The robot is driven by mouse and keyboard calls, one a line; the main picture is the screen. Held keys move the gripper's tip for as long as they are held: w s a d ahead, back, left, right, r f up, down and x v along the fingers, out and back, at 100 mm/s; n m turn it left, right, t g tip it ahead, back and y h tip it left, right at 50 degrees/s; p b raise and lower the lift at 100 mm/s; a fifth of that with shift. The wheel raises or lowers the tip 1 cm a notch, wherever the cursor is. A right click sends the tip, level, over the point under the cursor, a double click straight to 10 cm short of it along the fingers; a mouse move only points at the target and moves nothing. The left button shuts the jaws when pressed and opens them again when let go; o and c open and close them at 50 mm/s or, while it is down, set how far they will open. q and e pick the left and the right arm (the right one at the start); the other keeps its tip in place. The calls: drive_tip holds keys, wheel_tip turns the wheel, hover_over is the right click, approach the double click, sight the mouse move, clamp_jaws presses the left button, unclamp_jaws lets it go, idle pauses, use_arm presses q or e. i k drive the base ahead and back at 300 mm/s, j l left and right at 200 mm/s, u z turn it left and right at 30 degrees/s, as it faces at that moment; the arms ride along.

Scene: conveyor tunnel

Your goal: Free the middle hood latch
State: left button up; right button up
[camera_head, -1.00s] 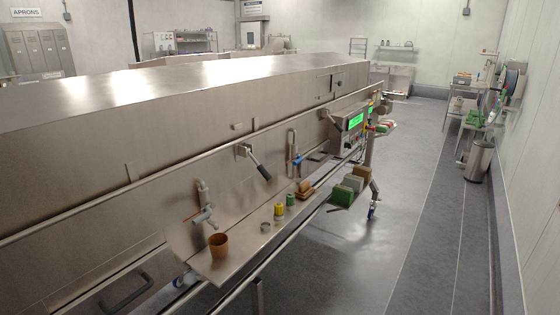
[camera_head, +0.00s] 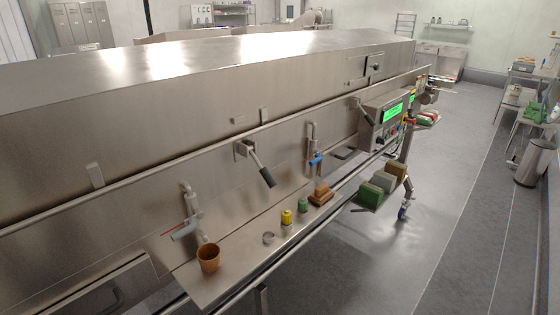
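A hood latch with a black-gripped lever (camera_head: 262,170) is mounted on the side of the long steel tunnel hood (camera_head: 200,85), near the picture's middle. Its lever slants down to the right from a metal bracket. A similar lever (camera_head: 361,109) shows farther along the hood, left of the green display, small in view. I cannot tell from this view which of them is the middle one, or how the latch is engaged. Neither of my grippers is in view.
A steel shelf (camera_head: 228,281) below the latch holds an orange-brown cup (camera_head: 208,258), a metal ring, yellow and green small containers and brown blocks (camera_head: 321,194). Valves with red (camera_head: 175,228) and blue (camera_head: 315,160) handles flank the latch. Open floor (camera_head: 450,220) lies to the right.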

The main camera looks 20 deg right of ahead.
sight(264, 173)
drive_tip(key=i+l, duration=0.25)
drive_tip(key=l, duration=0.2)
drive_tip(key=i+l, duration=0.3)
drive_tip(key=i+j+z, duration=0.2)
